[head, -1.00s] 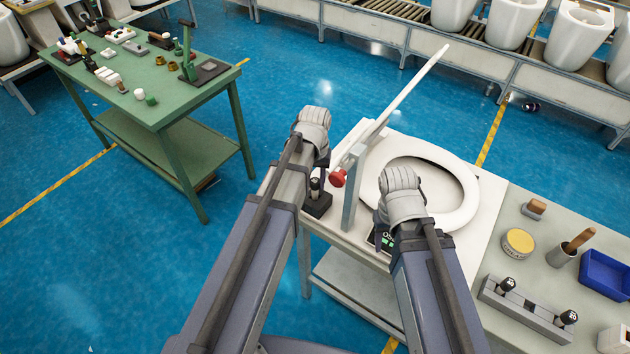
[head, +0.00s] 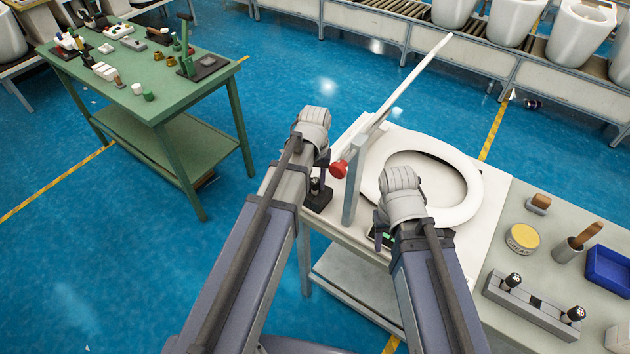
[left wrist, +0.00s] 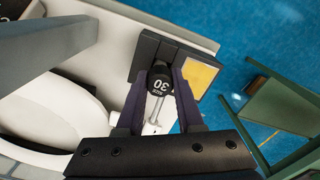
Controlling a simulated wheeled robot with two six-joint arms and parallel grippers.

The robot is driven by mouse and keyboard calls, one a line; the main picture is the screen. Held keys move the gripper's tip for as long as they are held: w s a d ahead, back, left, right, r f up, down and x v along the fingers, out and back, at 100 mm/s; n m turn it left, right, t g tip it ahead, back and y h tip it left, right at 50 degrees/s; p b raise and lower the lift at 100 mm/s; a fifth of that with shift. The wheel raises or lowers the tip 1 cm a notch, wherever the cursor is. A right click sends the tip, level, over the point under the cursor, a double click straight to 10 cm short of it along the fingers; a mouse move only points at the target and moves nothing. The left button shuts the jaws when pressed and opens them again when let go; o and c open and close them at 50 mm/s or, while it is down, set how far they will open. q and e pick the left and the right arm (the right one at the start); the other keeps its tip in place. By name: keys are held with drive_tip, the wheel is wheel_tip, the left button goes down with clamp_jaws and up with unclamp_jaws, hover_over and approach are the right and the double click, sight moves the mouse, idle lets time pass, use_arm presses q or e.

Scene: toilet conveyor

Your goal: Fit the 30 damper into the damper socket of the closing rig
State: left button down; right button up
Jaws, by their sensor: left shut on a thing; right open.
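The 30 damper (left wrist: 160,84) has a black cap marked 30 and a thin pale rod. My left gripper (left wrist: 162,92) is shut on it in the left wrist view. The damper is in front of the black block (left wrist: 146,56) at the rig's edge; whether it touches the block or sits in its socket cannot be told. In the head view my left gripper (head: 321,179) is over that black block (head: 318,199), left of the grey post. The closing rig holds a white seat ring (head: 460,200) and a raised lid (head: 415,75). My right gripper (head: 383,238) is open at the rig's front, its fingers partly hidden.
To the right, a rack (head: 530,306) holds two black-capped dampers, near a yellow-lidded tin (head: 522,238) and a blue bin (head: 610,268). A green table (head: 165,100) stands apart at left.

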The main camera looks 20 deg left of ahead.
use_arm(q)
drive_tip(key=shift+f, duration=0.15)
drive_tip(key=shift+c, duration=2.3)
unclamp_jaws()
wheel_tip(320, 180, up, 8)
drive_tip(key=p, duration=0.7)
drive_tip(key=shift+p, duration=0.4)
drive_tip(key=shift+f, duration=0.15)
